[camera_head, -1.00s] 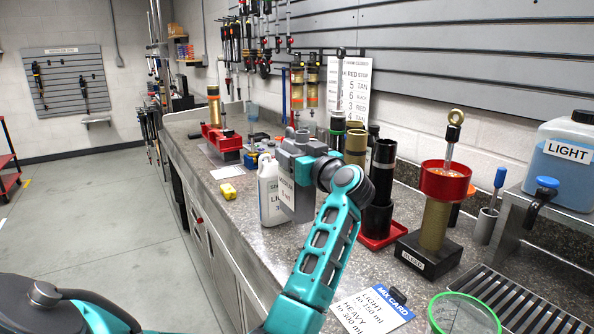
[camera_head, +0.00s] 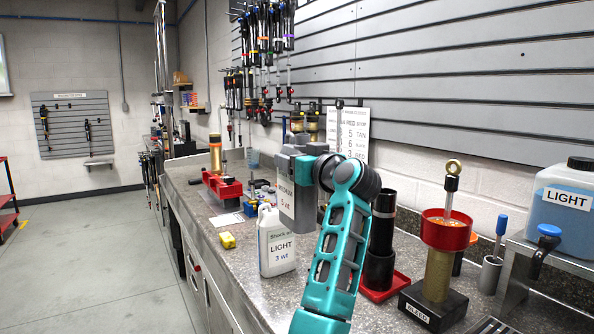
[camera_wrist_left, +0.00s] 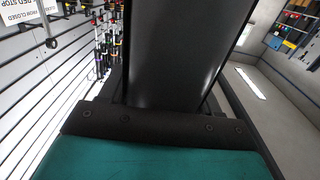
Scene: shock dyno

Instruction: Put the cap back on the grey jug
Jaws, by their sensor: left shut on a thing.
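The grey jug (camera_head: 287,196), with a white label reading MEDIUM 5 wt, is upright in the middle of the head view. My left gripper (camera_head: 308,163) is shut on it near its top and holds it off the counter. Its fingers blend with the grey of the jug, so the exact grip is hard to see. The left wrist view shows mainly dark and teal parts close up. My right gripper is not in view.
Black cylinders (camera_head: 381,240) on a red tray and a BLEED stand (camera_head: 432,300) are to the right. A blue LIGHT tank (camera_head: 563,220) is far right.

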